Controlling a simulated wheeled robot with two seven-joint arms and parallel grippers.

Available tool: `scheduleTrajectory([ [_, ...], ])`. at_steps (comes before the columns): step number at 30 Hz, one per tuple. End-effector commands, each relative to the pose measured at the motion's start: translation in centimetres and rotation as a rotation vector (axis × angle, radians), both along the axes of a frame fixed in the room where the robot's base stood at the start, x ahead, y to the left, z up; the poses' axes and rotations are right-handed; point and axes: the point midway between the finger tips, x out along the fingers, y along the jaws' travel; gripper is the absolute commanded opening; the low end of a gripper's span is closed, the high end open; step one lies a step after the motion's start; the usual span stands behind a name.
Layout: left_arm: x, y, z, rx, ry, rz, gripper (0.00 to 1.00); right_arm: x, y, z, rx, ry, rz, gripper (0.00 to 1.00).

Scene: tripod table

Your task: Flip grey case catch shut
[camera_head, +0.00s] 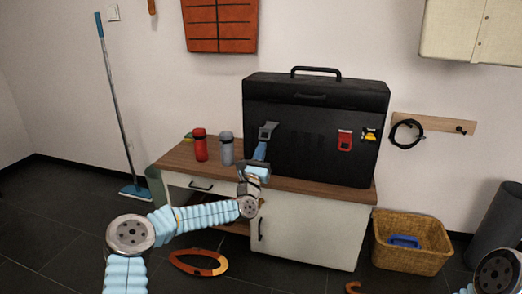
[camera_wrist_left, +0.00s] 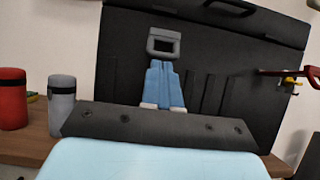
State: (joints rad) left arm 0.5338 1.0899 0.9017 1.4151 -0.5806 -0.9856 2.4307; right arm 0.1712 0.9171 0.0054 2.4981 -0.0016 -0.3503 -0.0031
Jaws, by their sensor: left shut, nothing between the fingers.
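The black case (camera_head: 312,105) stands upright on the wooden top of a white cabinet. The grey catch (camera_head: 268,130) is on the left part of its front; in the wrist view it is a grey frame with a dark opening (camera_wrist_left: 163,36). It looks tilted out from the case in the head view, though its exact angle is hard to tell. My left gripper (camera_head: 261,150) is shut and empty, its blue fingers (camera_wrist_left: 163,68) pointing up just below the catch. I cannot tell whether they touch it. My right gripper is out of view.
A red catch (camera_head: 345,140) and a yellow catch (camera_head: 369,135) sit further right on the case. A red bottle (camera_head: 200,145) and a grey bottle (camera_head: 227,149) stand left of the case. A wicker basket (camera_head: 411,259) is on the floor at right.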

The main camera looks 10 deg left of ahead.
Motion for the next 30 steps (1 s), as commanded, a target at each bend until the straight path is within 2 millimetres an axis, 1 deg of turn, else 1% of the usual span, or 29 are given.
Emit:
scheduleTrajectory([
  [11,0.0,0.0,0.2,0.0,0.001,0.0,0.0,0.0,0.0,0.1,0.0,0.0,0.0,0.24],
  [18,-0.2,0.0,1.0,0.003,0.042,-0.001,0.0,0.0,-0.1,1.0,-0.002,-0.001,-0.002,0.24],
  [30,-0.4,0.0,1.8,0.006,0.103,0.0,0.0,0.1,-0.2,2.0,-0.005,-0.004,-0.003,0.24],
])
